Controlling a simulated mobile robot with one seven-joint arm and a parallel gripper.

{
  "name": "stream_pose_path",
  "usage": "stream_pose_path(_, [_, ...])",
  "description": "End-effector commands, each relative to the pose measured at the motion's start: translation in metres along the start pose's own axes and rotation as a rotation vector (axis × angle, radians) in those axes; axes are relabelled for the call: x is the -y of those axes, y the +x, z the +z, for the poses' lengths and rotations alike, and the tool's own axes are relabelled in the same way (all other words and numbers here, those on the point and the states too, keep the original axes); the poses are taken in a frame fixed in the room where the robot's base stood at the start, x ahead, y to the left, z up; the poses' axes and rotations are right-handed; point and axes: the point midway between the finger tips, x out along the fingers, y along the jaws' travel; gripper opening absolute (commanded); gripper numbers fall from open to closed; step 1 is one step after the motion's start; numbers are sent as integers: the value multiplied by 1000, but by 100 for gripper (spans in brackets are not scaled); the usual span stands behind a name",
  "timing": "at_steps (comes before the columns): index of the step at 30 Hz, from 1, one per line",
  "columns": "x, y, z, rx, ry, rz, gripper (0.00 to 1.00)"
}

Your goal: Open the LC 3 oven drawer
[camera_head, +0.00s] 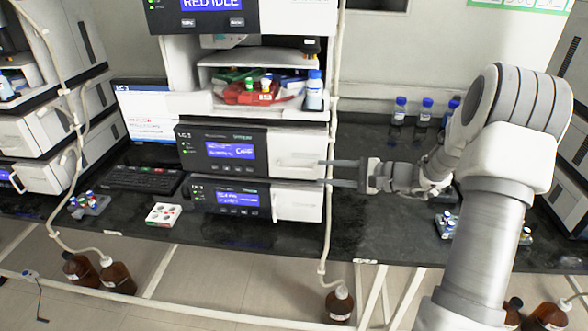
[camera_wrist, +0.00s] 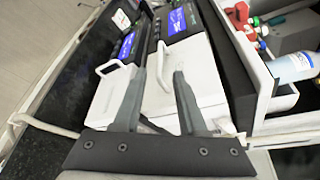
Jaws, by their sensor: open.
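The LC 3 stack stands in the middle of the head view. Its upper of two lower modules (camera_head: 222,150) has a lit blue screen and a white front panel (camera_head: 297,146) at right, which looks shut. I cannot read which module is the oven. My gripper (camera_head: 323,172) is open in front of that panel, its two long dark fingers pointing left. In the wrist view, a white handle (camera_wrist: 163,68) on this panel shows between the tips of my gripper (camera_wrist: 160,75). I cannot tell whether the fingers touch it.
The lower module (camera_head: 230,198) has its own white front and handle (camera_wrist: 110,68). An open shelf with bottles and a red tray (camera_head: 248,94) is above. A white tube (camera_head: 329,220) hangs close to the fingers.

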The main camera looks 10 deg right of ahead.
Motion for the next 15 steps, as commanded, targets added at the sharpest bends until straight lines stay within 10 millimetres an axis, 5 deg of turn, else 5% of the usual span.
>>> stream_pose_path(6, [0,49,1,4,1,2,41])
stream_pose_path(15, [0,90,0,1,1,1,41])
